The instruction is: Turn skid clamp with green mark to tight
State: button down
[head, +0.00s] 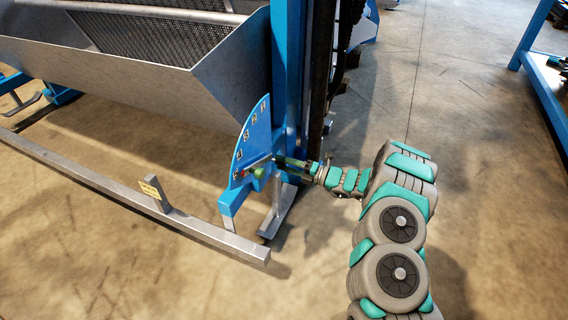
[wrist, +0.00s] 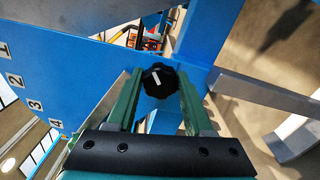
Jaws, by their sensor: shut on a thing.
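A black lobed clamp knob (wrist: 157,80) with a white line on its face sits between the two green fingers of my gripper (wrist: 159,88) in the wrist view. The white line points up and slightly left. My gripper (head: 283,161) reaches in from the right in the head view, shut on the knob, which my fingers mostly hide there. A blue quadrant plate (head: 255,136) with number labels stands behind and left of it. I cannot tell which part carries the clamp's green mark.
A blue upright post (head: 287,75) rises beside the plate. A grey metal trough (head: 190,75) is at upper left. A blue bench frame (head: 545,85) stands far right; floor between is clear.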

jog(key=m, duration=0.3)
jog(key=shift+m, duration=0.4)
jog(key=shift+m+p, duration=0.5)
jog(key=shift+m, duration=1.3)
jog(key=shift+c, duration=1.4)
grip_release()
jog(key=v, duration=0.7)
jog(key=shift+d, duration=0.35)
jog(key=shift+s+d, duration=0.1)
